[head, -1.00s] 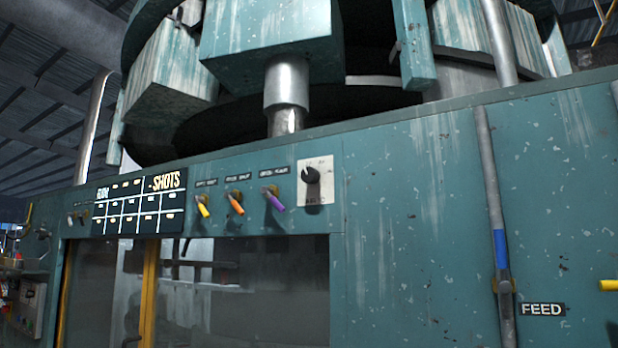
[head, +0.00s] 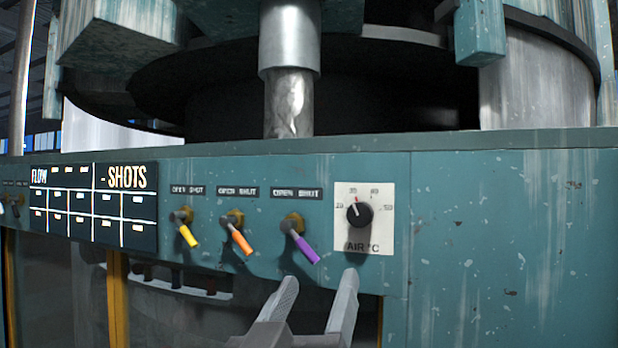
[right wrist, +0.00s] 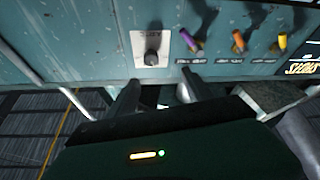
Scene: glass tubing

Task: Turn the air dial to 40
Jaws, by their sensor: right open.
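The air dial is a black round knob (head: 360,213) on a white square plate (head: 378,238) marked "AIR °C". Small numbers run over its top, and the knob's mark seems to point up, slightly left, near a red tick by 35; the exact reading is too small to tell. My right gripper (head: 319,280) is open and empty, below and a little left of the dial, not touching it. In the right wrist view the picture is upside down; the knob (right wrist: 152,58) shows beyond the two open fingers (right wrist: 162,92). My left gripper is not in view.
Left of the dial are purple (head: 305,248), orange (head: 240,241) and yellow (head: 188,236) levers under "OPEN SHUT" labels; the purple one is close to my right gripper. A FLOW/SHOTS board (head: 95,205) is farther left. The teal panel (head: 500,240) right of the dial is clear.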

